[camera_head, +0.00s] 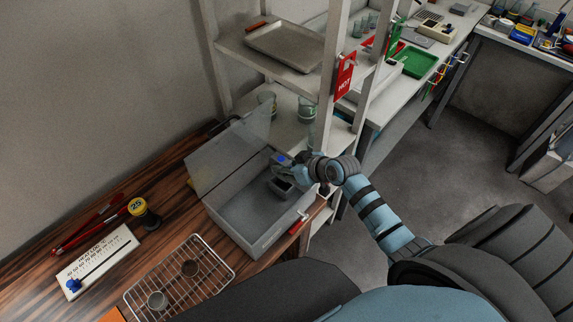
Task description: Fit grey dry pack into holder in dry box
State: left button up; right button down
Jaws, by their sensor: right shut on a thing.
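The dry box (248,232) is a translucent grey box on the wooden bench, with its clear lid (232,150) standing open at the back left. A small dark grey holder (281,188) is inside the box, toward its right end. My right gripper (284,165) reaches in from the right, over the box and close above the holder. It is shut on the grey dry pack, which seems to be the small grey piece with a blue spot (281,158). The fingers hide much of the pack, and I cannot tell whether it touches the holder. My left gripper is out of view.
A heat log board (97,262), a yellow-topped weight (138,207) and red pens lie to the left. A white shelf post (330,75) rises close behind my right gripper.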

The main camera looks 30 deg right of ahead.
notch_tip(320, 180, down, 4)
jog(key=shift+w+r+b, duration=0.1)
jog(key=shift+r+b, duration=0.1)
jog(key=shift+b, duration=0.75)
pick_arm(q)
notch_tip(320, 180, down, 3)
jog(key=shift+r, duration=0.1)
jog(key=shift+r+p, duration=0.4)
jog(key=shift+p, duration=0.05)
pick_arm(e)
jog(key=shift+r, duration=0.15)
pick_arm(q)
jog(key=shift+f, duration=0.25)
pick_arm(e)
jog(key=shift+f, duration=0.25)
pick_arm(q)
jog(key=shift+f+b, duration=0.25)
jog(key=shift+b, duration=0.25)
pick_arm(e)
jog(key=shift+f, duration=0.35)
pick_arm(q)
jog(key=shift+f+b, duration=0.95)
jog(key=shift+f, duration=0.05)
pick_arm(e)
jog(key=shift+f, duration=1.15)
